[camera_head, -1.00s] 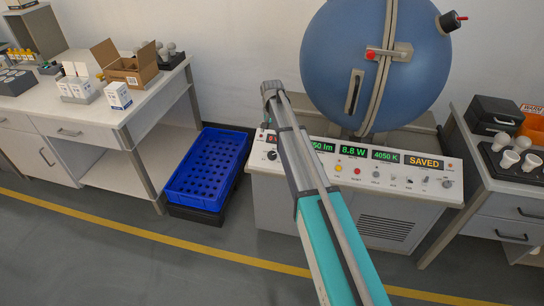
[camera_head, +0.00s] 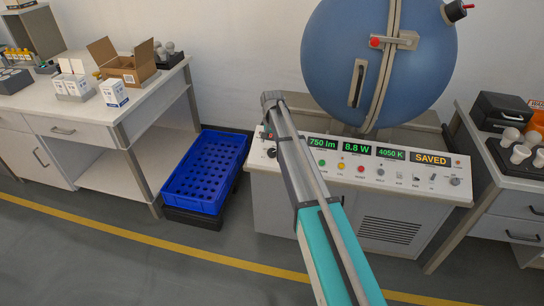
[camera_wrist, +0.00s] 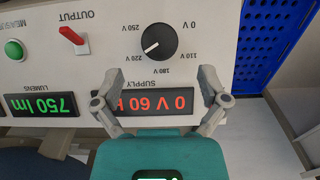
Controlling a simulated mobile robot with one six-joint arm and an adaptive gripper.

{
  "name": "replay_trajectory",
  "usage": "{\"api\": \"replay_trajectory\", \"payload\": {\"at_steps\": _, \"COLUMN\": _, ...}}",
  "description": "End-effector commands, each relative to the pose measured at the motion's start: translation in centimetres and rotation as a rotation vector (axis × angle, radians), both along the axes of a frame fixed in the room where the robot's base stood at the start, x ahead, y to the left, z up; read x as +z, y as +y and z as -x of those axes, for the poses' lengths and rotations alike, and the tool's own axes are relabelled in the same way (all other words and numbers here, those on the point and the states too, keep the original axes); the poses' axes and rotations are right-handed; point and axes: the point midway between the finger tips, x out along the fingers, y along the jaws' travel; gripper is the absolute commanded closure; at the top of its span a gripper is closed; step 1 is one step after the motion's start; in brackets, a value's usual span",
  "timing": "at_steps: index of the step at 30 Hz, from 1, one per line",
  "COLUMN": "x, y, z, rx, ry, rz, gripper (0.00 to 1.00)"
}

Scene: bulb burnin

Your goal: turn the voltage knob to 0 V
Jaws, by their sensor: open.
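The voltage knob (camera_wrist: 157,41) is a round black dial with a white pointer on the white panel. It appears upside down in the wrist view, with marks from 0 V to 250 V around it. The pointer is toward the 220 V mark. The red SUPPLY display (camera_wrist: 155,103) shows "0 V 60 H", its ends hidden by my fingers. My gripper (camera_wrist: 158,84) is open and empty; its fingertips lie either side of the display, with the knob ahead between them and not touched. In the head view my gripper (camera_head: 270,102) is over the panel's left end.
A red OUTPUT switch (camera_wrist: 73,36) and green button (camera_wrist: 14,50) are beside the knob. A big blue sphere (camera_head: 335,60) rises behind the console.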

Motion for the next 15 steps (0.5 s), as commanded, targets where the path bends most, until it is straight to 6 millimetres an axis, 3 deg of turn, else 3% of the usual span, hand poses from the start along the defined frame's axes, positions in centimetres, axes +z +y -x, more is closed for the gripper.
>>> {"api": "replay_trajectory", "payload": {"at_steps": 15, "x": -4.3, "y": 0.0, "z": 0.0, "rx": 0.0, "ry": 0.0, "rz": 0.0, "gripper": 0.06}}
